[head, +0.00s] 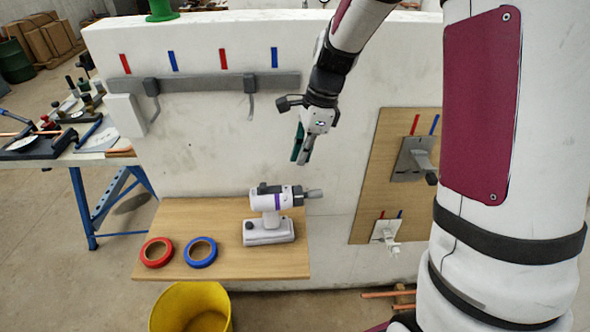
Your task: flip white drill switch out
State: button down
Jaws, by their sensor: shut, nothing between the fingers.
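The white drill (272,212) with a purple band stands upright on its base on a wooden shelf (180,221), its grey chuck pointing right. A small dark part shows on top of its body, but I cannot tell whether it is the switch or how a switch is set. My gripper (300,160) is shut and empty, pointing down in front of the white wall. In the picture it is above the drill's chuck, clear of the drill.
A red tape roll (146,259) and a blue tape roll (190,263) lie left of the drill. A yellow bucket (188,322) stands below the shelf. A grey rail (200,83) with levers is above. A wooden panel (378,165) with a grey lever plate (408,158) and white switch (383,231) is right.

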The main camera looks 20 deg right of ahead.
jog(key=shift+v, duration=0.95)
jog(key=s+a+r+n+t+h, duration=0.1)
jog(key=s+r+n+t, duration=0.1)
jog(key=s+r+n, duration=0.5)
jog(key=s+a+r+n+t+h, duration=0.1)
jog(key=s+r+n+t, duration=0.2)
jog(key=s+r+n, duration=0.5)
jog(key=s+n, duration=0.5)
jog(key=s, duration=0.2)
jog(key=shift+s+h, duration=0.4)
jog(key=shift+r, duration=0.15)
